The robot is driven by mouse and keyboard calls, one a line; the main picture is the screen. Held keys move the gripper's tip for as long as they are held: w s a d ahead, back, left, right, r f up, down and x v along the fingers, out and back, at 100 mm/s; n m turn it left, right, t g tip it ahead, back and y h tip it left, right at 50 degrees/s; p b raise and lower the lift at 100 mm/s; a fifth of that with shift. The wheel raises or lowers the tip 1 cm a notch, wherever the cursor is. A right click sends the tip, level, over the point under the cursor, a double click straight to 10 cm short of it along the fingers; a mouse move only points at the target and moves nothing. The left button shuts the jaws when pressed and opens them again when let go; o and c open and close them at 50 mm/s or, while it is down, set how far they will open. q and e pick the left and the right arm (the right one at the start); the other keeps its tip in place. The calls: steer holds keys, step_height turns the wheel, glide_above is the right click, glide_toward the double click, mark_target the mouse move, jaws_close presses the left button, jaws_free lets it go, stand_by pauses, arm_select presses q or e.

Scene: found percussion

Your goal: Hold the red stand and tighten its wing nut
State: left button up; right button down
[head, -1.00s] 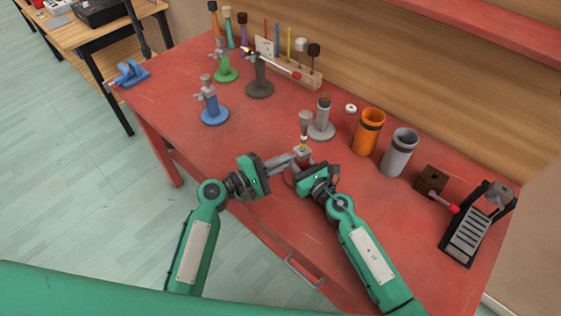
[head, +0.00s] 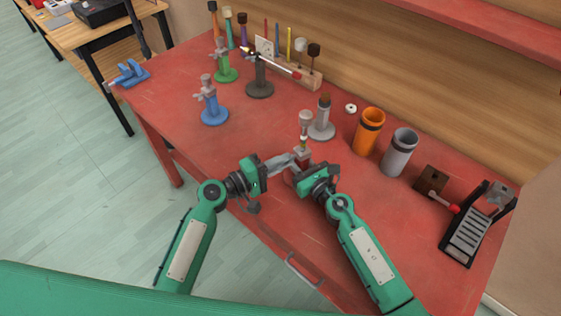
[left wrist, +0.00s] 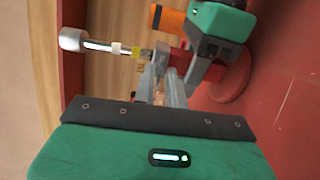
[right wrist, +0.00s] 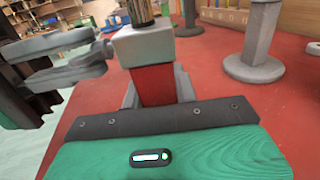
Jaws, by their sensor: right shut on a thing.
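The red stand (right wrist: 153,84) is upright near the table's front edge, with a grey clamp block (right wrist: 144,45) on top. My right gripper (head: 299,168) is shut on its red post, just below the block. A rod with a yellow band and grey head (left wrist: 73,39) rises from the block. The wing nut (right wrist: 104,46) is on the block's side facing my left gripper, mostly hidden by the fingers. My left gripper (head: 287,161) points at that side. Its fingers (left wrist: 165,83) are at the wing nut with a narrow gap between them, seen in the right wrist view.
A grey stand (head: 322,122) stands just behind. An orange cup (head: 368,133) and a grey cup (head: 399,153) are to the right. Blue (head: 213,108) and green (head: 225,70) stands are at the back left. The table left of my grippers is clear.

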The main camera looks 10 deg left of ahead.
arm_select(q)
steer(key=shift+o, duration=1.1)
steer(key=v, duration=1.2)
arm_select(e)
steer(key=c, duration=1)
jaws_free()
steer(key=shift+s, duration=0.1)
